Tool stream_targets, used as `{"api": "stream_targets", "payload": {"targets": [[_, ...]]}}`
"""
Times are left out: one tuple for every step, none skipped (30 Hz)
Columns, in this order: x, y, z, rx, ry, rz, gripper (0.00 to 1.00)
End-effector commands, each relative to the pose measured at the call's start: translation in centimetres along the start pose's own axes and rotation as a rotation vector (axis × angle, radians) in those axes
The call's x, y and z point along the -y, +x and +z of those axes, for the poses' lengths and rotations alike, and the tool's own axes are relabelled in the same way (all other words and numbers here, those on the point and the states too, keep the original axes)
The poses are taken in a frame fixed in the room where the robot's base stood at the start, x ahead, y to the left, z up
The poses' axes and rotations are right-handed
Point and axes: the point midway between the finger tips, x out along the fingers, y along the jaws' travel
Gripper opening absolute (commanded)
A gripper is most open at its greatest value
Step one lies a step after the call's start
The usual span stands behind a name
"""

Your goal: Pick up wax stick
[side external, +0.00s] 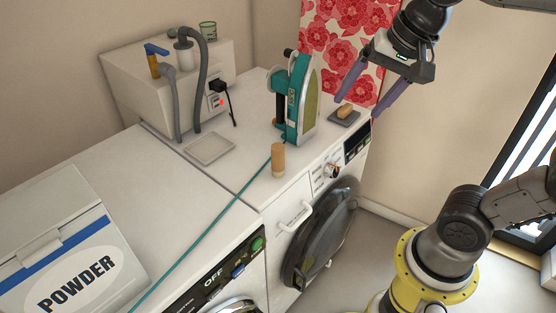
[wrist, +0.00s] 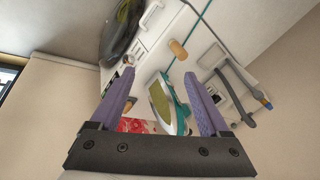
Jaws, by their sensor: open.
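A tan upright cylinder (side external: 278,160), which looks like the wax stick, stands on the white machine top near its front edge. It also shows in the wrist view (wrist: 178,49), beyond the fingertips. My gripper (side external: 356,110) is open and empty, with its two purple fingers spread and pointing down and left. In the side view it is to the right of and above the cylinder, well apart from it. In the wrist view the fingers (wrist: 160,78) frame the iron, with nothing held between them.
A teal iron (side external: 298,100) stands upright behind the cylinder. A small tan block sits on a dark dish (side external: 344,119) at the right. A teal cord (side external: 205,232) runs across the tops. A white box with hoses (side external: 125,80) is at the back left, the POWDER box (side external: 70,255) at front left.

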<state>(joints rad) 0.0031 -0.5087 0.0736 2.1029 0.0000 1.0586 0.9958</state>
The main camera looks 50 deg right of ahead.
Motion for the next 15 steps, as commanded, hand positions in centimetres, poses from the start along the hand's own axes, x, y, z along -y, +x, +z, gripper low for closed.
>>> {"api": "stream_targets", "payload": {"targets": [[1.8, 0.7, -1.2, 0.018, 0.108, 0.033, 0.8], [2.8, 1.1, -1.9, 0.025, 0.174, 0.049, 0.8], [4.0, 1.7, -2.7, 0.034, 0.255, 0.072, 0.8], [4.8, 2.2, -3.3, 0.039, 0.312, 0.091, 0.8], [5.7, 2.9, -3.9, 0.044, 0.366, 0.11, 0.8], [6.8, 3.9, -4.6, 0.049, 0.432, 0.136, 0.8], [7.5, 4.7, -5.1, 0.053, 0.477, 0.156, 0.8], [8.2, 5.6, -5.6, 0.056, 0.519, 0.176, 0.8], [9.1, 6.8, -6.2, 0.059, 0.568, 0.203, 0.8], [9.7, 7.9, -6.6, 0.061, 0.599, 0.224, 0.8], [10.2, 8.9, -7.0, 0.063, 0.625, 0.244, 0.8], [10.7, 10.3, -7.4, 0.067, 0.649, 0.269, 0.8], [11.1, 11.3, -7.7, 0.069, 0.66, 0.286, 0.8], [11.3, 12.3, -7.9, 0.073, 0.663, 0.303, 0.8], [11.6, 13.5, -8.1, 0.078, 0.663, 0.323, 0.8]]}}
